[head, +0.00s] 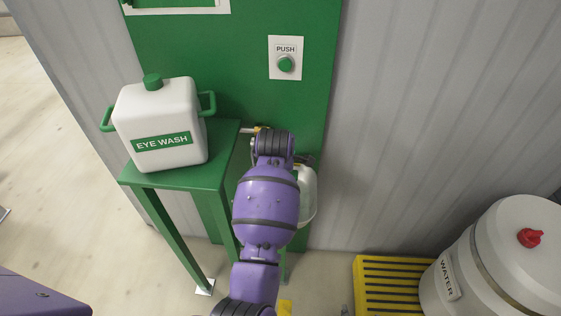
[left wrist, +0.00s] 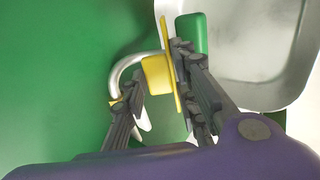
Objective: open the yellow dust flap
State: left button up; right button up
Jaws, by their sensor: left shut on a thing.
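The yellow dust flap (left wrist: 168,40) shows in the left wrist view as a thin upright plate with a thick tab. It stands beside a bent silver pipe (left wrist: 121,70) and a green part. My left gripper (left wrist: 157,75) has one finger on each side of the tab and is shut on it. The plate's lower part is partly hidden by the right-hand finger. In the head view my left arm covers most of this spot; a small yellow bit (head: 256,129) shows just past the wrist. My right gripper is not in view.
A white eye wash canister (head: 165,125) stands on a green table (head: 180,177) to the left. A pale basin (head: 307,195) is right of my arm. A green push button (head: 285,64) is above. A yellow grate (head: 385,290) and a water barrel (head: 500,260) stand lower right.

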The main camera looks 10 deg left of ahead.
pick_arm(q)
jog(key=shift+w+r+g, duration=0.3)
jog(key=shift+w+g, duration=0.45)
jog(key=shift+g, duration=0.25)
jog(key=shift+w+g, duration=0.35)
jog(key=shift+g, duration=0.35)
jog(key=shift+a, duration=0.1)
jog(key=o, duration=1.1)
jog(key=shift+w, duration=0.1)
jog(key=shift+c, duration=0.2)
jog(key=v, duration=1.1)
jog(key=shift+r, duration=0.35)
